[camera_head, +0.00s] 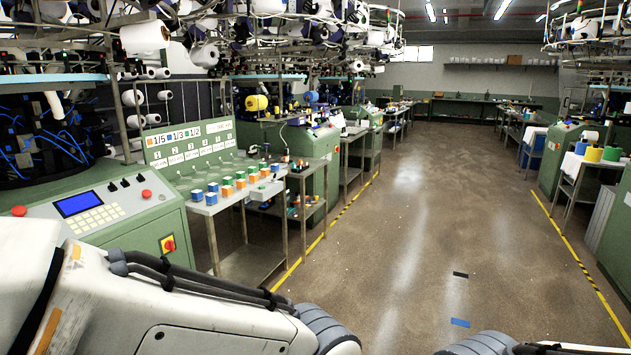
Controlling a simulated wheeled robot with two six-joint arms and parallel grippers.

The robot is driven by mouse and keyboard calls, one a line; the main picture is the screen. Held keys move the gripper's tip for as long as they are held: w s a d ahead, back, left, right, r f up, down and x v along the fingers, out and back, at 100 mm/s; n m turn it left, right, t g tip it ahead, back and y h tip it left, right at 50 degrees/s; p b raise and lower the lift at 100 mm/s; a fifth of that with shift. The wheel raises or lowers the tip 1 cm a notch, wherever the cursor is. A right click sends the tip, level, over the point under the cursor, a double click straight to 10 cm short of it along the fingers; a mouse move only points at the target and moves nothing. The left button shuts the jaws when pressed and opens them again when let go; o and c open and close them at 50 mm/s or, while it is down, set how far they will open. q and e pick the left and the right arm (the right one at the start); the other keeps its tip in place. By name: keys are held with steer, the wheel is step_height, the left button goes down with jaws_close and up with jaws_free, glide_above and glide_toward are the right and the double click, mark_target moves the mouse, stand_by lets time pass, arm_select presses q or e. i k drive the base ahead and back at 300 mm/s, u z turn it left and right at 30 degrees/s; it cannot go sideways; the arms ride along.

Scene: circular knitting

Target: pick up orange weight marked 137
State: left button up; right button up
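Several small orange blocks stand among blue, green and white ones on a metal side table (232,204) left of the middle. One orange block (227,191) is near the front of the group. The markings on the blocks are too small to read, so I cannot tell which one says 137. My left arm crosses the lower left of the picture and my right arm shows only at the bottom edge. Neither gripper's fingers are in view, and no block is seen in a gripper.
A green control cabinet (120,222) with a blue screen (79,204) stands left of the table. A green board (188,147) with numbered labels stands behind the blocks. More machines and benches line both sides.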

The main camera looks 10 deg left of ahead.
mark_target(254, 179)
steer(key=z, duration=0.05)
steer(key=i, duration=4.5)
steer(key=u, duration=2.2)
